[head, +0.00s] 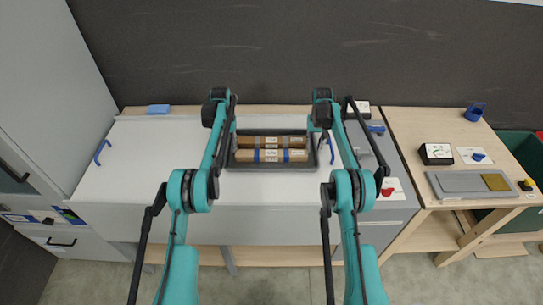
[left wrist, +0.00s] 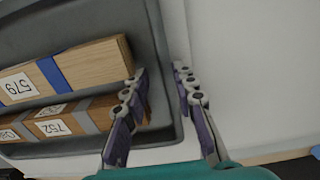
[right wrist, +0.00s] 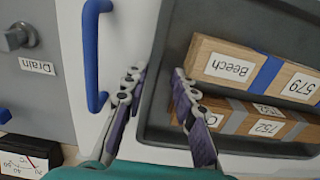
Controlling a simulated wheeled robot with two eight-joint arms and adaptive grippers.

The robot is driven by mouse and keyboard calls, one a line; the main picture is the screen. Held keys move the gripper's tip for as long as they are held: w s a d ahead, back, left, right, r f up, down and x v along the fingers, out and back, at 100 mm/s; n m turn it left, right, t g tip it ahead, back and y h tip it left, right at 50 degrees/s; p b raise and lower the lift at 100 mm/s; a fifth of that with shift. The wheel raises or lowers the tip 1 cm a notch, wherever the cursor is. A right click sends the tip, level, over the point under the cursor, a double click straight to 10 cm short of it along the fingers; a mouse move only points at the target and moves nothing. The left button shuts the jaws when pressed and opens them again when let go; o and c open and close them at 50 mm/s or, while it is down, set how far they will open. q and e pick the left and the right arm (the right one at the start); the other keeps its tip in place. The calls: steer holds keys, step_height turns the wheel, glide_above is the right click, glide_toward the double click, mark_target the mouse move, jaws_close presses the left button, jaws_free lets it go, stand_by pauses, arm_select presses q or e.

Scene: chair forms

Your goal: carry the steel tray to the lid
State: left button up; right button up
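The steel tray (head: 269,169) is dark grey and lies on a long white top (head: 150,180), holding labelled wooden blocks (head: 270,156). This top has a blue handle at each end and may be the lid; I cannot be sure. My left gripper (left wrist: 160,95) is at the tray's left end, open, one finger inside the end wall and one outside. My right gripper (right wrist: 158,95) is at the right end, open, likewise astride the wall. Neither pair of fingers is visibly closed on the wall. In the head view my arms partly hide both ends of the tray.
Blue handles stand at the left (head: 103,152) and right beside my right gripper (right wrist: 92,55). A grey panel with a Drain knob (right wrist: 17,37) adjoins the top. A wooden table at right bears a grey plate (head: 455,184) and black box (head: 436,154). The top's left part is clear.

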arm_select(q)
steer(key=shift+a+r, duration=0.15)
steer(key=shift+a, duration=0.1)
arm_select(e)
steer(key=shift+d, duration=0.2)
steer(key=shift+d, duration=0.1)
steer(key=shift+r, duration=0.3)
arm_select(q)
step_height(320, 180, up, 7)
steer(key=shift+r, duration=0.15)
arm_select(e)
step_height(320, 180, up, 7)
